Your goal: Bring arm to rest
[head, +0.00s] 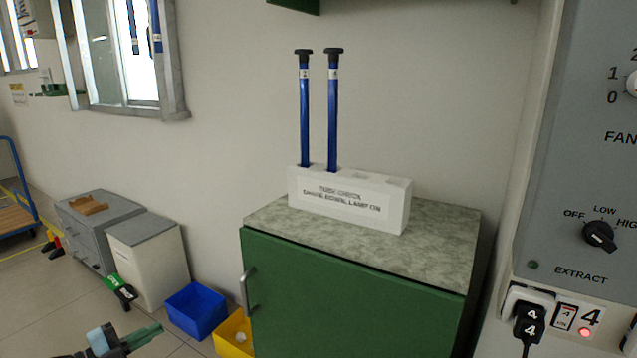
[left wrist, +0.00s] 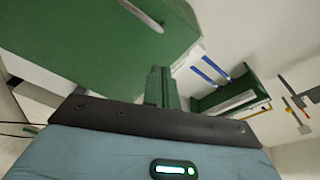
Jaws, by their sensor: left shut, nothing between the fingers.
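My left gripper (head: 150,332) shows low at the left of the head view, in front of the floor and apart from the cabinet. Its green fingers are together with nothing between them; they also show in the left wrist view (left wrist: 161,88). Two blue rods with black caps, the left one (head: 304,115) and the right one (head: 333,115), stand upright in a white block (head: 350,200) with printed text. The block sits on the speckled top of a green cabinet (head: 350,300). My right gripper is not in view.
A blue bin (head: 196,310) and a yellow bin (head: 233,335) stand on the floor left of the cabinet. Grey (head: 95,225) and cream (head: 150,262) low cabinets stand along the wall. A control panel (head: 585,180) with dials and a plug is at the right.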

